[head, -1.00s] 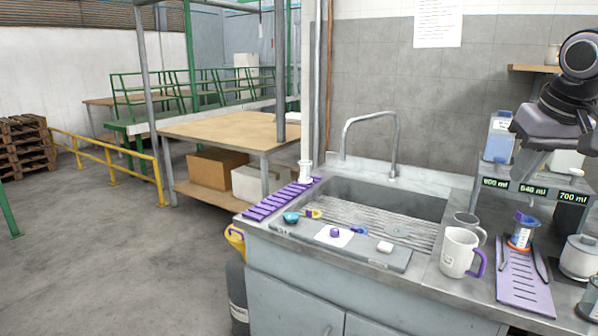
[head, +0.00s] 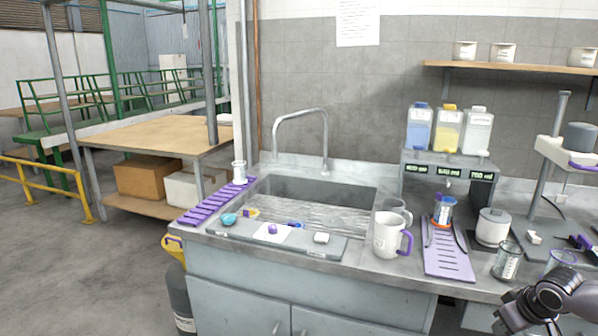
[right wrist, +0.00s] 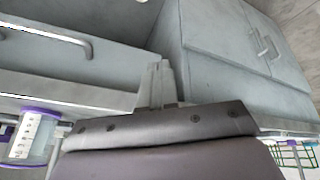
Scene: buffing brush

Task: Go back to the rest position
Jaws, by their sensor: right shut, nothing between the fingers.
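My right arm shows at the lower right of the head view, in front of the counter's edge, with its dark grey wrist part (head: 545,300) low in the picture. In the right wrist view my right gripper (right wrist: 160,72) has its fingers together and holds nothing. It is apart from the grey cabinet (right wrist: 215,50) that fills much of that view. My left gripper is in neither view.
The counter holds a sink (head: 310,190), a white mug (head: 388,235), a purple mat (head: 447,262), a lidded pot (head: 492,227) and a glass beaker (head: 507,262). Bottles (head: 448,130) stand on a rack behind. The floor (head: 90,270) at the left is clear.

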